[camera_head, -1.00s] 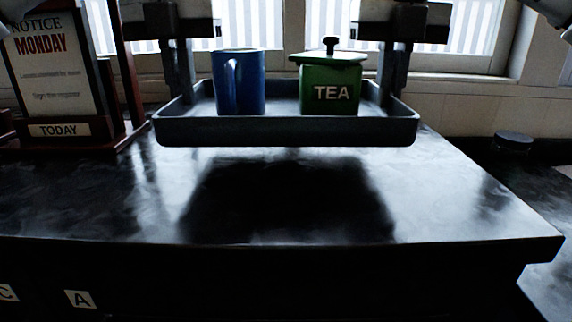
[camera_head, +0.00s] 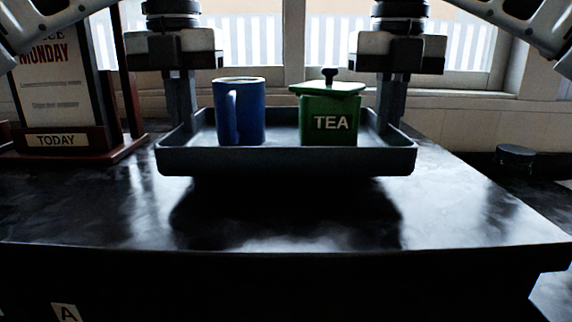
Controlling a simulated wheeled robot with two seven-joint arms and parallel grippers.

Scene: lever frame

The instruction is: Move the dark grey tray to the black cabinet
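The dark grey tray (camera_head: 286,162) is level above the black top of the cabinet (camera_head: 300,238), with a dark shadow under it; a small gap seems to remain. A blue mug (camera_head: 249,113) and a green tea canister (camera_head: 329,118) labelled TEA stand upright in the tray. My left gripper (camera_head: 181,118) points down at the tray's left side wall and appears shut on it. My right gripper (camera_head: 391,112) does the same at the right side wall. The exact finger contact is partly hidden by the tray walls.
A notice stand (camera_head: 68,138) reading MONDAY and TODAY stands on the left of the black top. A dark round lid (camera_head: 515,154) is at the far right. A white label A (camera_head: 67,312) is on the front. The top is clear in front of the tray.

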